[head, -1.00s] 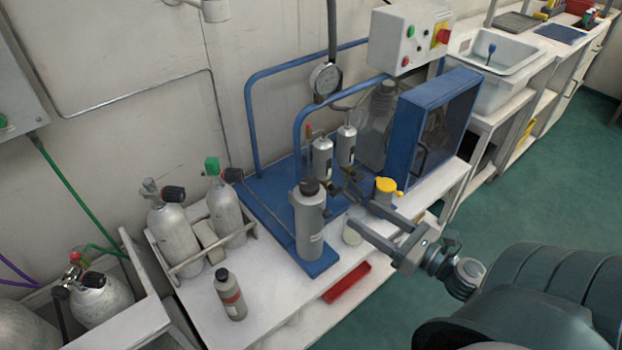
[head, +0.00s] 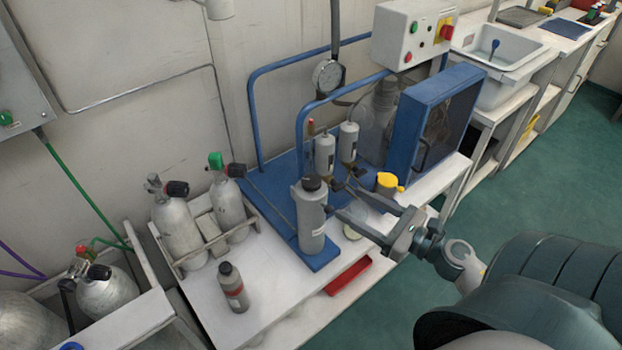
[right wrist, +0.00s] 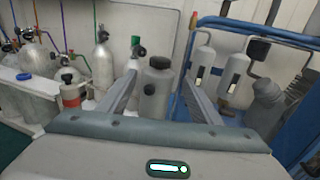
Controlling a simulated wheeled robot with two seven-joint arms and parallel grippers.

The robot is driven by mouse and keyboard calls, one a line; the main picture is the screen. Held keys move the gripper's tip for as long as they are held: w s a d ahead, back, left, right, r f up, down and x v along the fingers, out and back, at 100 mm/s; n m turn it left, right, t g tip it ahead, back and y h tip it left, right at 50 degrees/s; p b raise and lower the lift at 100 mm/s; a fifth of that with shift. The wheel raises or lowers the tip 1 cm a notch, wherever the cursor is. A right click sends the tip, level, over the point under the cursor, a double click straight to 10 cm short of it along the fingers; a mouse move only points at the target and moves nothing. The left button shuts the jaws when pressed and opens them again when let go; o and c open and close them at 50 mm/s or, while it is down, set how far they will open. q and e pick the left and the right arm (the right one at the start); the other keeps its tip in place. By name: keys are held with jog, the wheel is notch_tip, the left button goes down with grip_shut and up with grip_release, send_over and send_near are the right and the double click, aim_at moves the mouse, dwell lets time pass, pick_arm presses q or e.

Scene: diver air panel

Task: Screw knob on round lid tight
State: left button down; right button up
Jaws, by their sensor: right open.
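A grey cylinder (head: 312,228) with a black round top (head: 311,183) stands upright at the front of the blue stand. In the right wrist view the cylinder (right wrist: 160,107) has a black top (right wrist: 159,62) and a small black knob (right wrist: 150,89) on its side. I cannot tell for sure which part is the round lid or how tight the knob is. My right gripper (head: 345,201) is open and empty, coming in from the right. Its fingers (right wrist: 160,75) point at the cylinder and appear on either side of it in the wrist view. My left gripper is out of view.
A yellow-capped container (head: 387,184) stands close behind my right gripper. Two small silver cylinders (head: 325,155) and a blue tube frame (head: 298,125) are behind the grey cylinder. A small bottle (head: 232,290) and a red tray (head: 347,279) are toward the front.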

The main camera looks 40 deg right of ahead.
aim_at(319, 187)
jog(key=p+x, duration=0.2)
jog(key=x, duration=0.6)
jog(key=shift+w+r+p, duration=0.1)
jog(key=shift+w+p, duration=0.2)
jog(key=p+x, duration=0.1)
jog(key=x, duration=0.3)
jog(key=shift+w+a, duration=0.25)
jog(key=shift+w, duration=0.35)
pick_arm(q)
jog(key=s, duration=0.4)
pick_arm(e)
jog(key=c, duration=1.1)
pick_arm(q)
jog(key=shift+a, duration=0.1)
jog(key=shift+p, duration=0.35)
